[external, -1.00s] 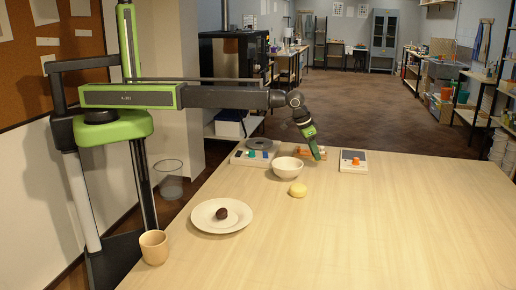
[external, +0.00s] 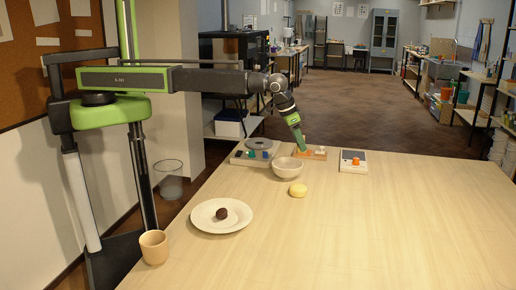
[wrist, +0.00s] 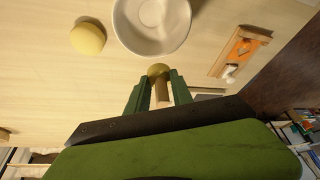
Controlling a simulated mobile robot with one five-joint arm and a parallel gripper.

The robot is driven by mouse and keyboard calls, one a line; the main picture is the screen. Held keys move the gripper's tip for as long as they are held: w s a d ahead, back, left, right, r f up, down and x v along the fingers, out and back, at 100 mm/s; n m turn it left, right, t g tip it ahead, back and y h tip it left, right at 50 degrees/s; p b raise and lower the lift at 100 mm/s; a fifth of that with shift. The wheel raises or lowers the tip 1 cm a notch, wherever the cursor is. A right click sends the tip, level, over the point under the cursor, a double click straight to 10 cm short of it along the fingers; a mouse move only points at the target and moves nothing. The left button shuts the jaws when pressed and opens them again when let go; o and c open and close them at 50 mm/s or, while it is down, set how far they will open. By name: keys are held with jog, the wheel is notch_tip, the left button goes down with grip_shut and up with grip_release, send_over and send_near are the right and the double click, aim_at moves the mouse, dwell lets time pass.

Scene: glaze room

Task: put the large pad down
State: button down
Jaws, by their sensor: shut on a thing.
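My gripper (wrist: 160,92) is shut on a small tool with a rounded olive-tan head and a pale handle, which I take for the large pad (wrist: 158,70). The pad is upper middle in the wrist view, between the two green fingers, its head past the fingertips. In the external view my gripper (external: 301,145) points down at the table's far edge, just behind the white bowl, over or beside the wooden tray (external: 318,154). The pad cannot be made out there. The tray also shows in the wrist view (wrist: 223,68), right of my gripper, with orange and white items on it.
A white bowl (external: 288,169) stands close in front of my gripper, with a yellow round thing (external: 298,190) nearer. A device with a grey disc (external: 258,144) is left, a scale-like box (external: 353,161) right. A plate (external: 220,216) and cup (external: 154,247) stand front left. The table's right side is clear.

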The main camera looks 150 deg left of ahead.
jog(key=shift+s, duration=0.1)
jog(key=w+d+m, duration=0.2)
jog(key=w+d, duration=0.9)
jog(key=d, duration=0.4)
jog(key=w+d+m+t+h, duration=0.15)
jog(key=w+d, duration=0.35)
jog(key=d, duration=1.1)
jog(key=w+d+m, duration=0.3)
jog(key=w+d, duration=0.1)
jog(key=d, duration=1.1)
jog(key=w+d+m+t+h, duration=0.15)
jog(key=w+d, duration=0.35)
jog(key=d, duration=1.1)
jog(key=b, duration=0.7)
send_over(209, 274)
jog(key=s, duration=0.1)
jog(key=shift+g+y, duration=0.4)
jog(key=f, duration=0.7)
jog(key=shift+s+d, duration=0.2)
jog(key=shift+d, duration=0.15)
jog(key=shift+a+r, duration=0.1)
jog(key=shift+a, duration=0.05)
notch_tip(209, 274, down, 4)
jog(key=b, duration=0.4)
jog(key=shift+f, duration=0.2)
jog(key=shift+r, duration=0.25)
jog(key=shift+f, duration=0.25)
jog(key=c, duration=1.1)
grip_release()
jog(key=shift+r, duration=0.1)
